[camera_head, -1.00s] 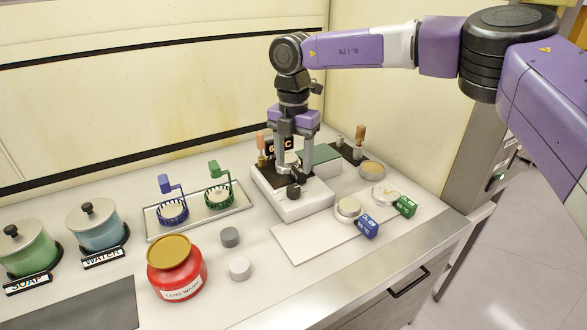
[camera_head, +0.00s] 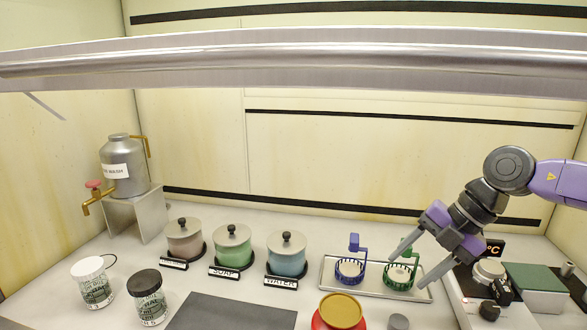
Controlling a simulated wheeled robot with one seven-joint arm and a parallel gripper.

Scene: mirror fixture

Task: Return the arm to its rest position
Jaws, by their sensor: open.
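My purple and grey arm comes in from the right edge, and its gripper (camera_head: 407,270) is tilted down to the left. The two grey fingers are spread wide with nothing between them. A pale round piece (camera_head: 489,268) sits on the white hot-plate device (camera_head: 462,300), to the right of the fingers. The rest of the arm is cut off by the frame.
A metal sash bar (camera_head: 290,62) crosses the upper view. A blue basket (camera_head: 349,270) shares the metal tray (camera_head: 378,288). Lidded pots (camera_head: 232,246), a red jar (camera_head: 340,312), a metal tank (camera_head: 121,165) and a green-topped block (camera_head: 537,278) stand around. A dark mat (camera_head: 232,313) lies bare in front.

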